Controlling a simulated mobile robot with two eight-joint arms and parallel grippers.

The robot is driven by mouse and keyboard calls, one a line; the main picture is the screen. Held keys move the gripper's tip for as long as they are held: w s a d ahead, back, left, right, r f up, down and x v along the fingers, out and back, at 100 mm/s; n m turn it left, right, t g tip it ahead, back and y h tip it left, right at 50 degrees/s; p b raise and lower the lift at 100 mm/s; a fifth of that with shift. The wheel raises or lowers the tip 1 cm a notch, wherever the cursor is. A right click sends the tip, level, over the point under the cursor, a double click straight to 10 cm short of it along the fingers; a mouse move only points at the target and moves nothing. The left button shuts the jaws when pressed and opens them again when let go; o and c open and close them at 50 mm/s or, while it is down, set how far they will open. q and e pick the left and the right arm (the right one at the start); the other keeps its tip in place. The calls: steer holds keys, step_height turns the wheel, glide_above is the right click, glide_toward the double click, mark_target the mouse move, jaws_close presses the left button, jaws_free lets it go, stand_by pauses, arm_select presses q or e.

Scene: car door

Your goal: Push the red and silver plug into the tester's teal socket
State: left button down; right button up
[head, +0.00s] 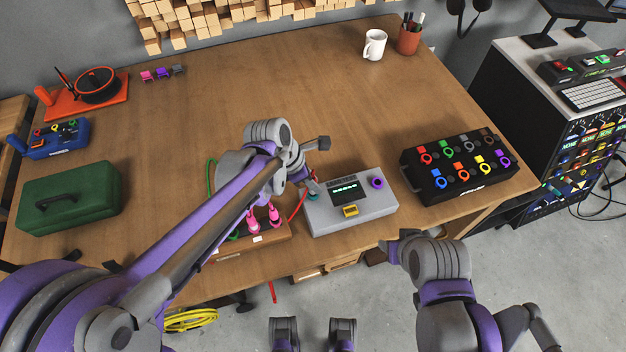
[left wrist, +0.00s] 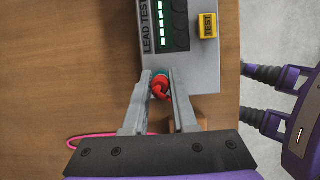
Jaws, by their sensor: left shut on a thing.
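The grey tester (head: 375,215) lies on the table, with a lit green bar display; it also shows in the left wrist view (left wrist: 207,75). Its teal socket (head: 313,196) is at the left edge of its top, and a sliver of teal shows between my fingertips in the left wrist view (left wrist: 157,73). My left gripper (head: 312,186) is shut on the red plug (left wrist: 160,88), with a finger on each side of it. The plug's tip is at the socket; how deep it sits is hidden, and I see no silver part.
A wooden block (head: 268,240) with pink plugs stands left of the tester. A black box with coloured rings (head: 460,170) stands to its right. A green toolbox (head: 68,195) is at the far left. The middle and back of the table are mostly clear.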

arm_select(q)
steer(key=shift+f+b, duration=0.5)
steer(key=shift+f, duration=0.15)
steer(key=c, duration=0.6)
jaws_free()
steer(key=p+v, duration=0.1)
steer(key=v, duration=1)
